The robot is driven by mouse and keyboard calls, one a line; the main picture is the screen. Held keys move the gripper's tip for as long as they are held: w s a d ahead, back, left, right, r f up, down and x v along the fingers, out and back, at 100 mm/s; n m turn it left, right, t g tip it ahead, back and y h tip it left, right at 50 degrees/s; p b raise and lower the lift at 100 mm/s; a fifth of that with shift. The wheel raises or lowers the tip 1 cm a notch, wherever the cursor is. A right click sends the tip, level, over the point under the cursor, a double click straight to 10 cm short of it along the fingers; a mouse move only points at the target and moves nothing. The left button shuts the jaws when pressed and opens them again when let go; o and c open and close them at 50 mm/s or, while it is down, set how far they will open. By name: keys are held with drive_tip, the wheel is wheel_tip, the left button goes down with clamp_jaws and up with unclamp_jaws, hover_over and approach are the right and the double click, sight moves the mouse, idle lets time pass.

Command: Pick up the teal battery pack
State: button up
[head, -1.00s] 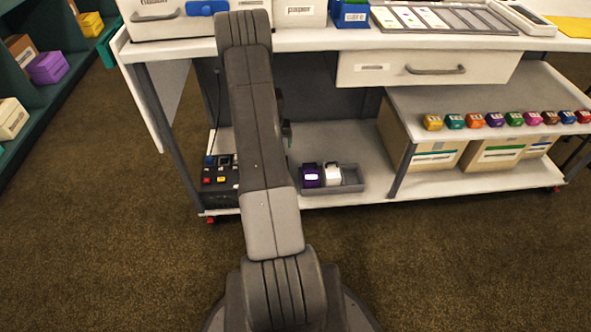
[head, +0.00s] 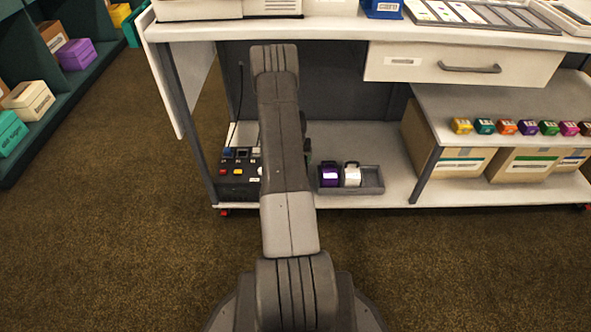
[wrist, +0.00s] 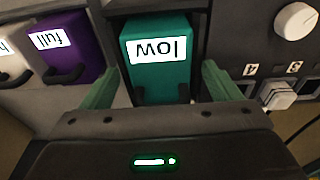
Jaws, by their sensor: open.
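The teal battery pack (wrist: 157,62) stands in the middle of the wrist view, its white label reading "low" upside down, with a dark handle in front. My gripper (wrist: 160,82) is open, one green finger on each side of the pack's near end. I cannot tell whether either finger touches it. In the head view my arm hides this pack and the gripper. A purple pack labelled "full" (wrist: 68,45) and a white pack (wrist: 12,42) stand to its left in the wrist view.
A black panel with knobs and buttons (wrist: 270,70) stands close on the pack's right; it also shows in the head view (head: 238,172). A grey tray (head: 371,181) holds the purple and white packs. The white worktop (head: 330,28) is overhead. Small coloured blocks (head: 508,127) line the right shelf.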

clamp_jaws()
idle(0.4)
wheel_tip(320, 180, up, 10)
drive_tip(key=p, duration=0.3)
drive_tip(key=shift+w, duration=0.1)
idle(0.3)
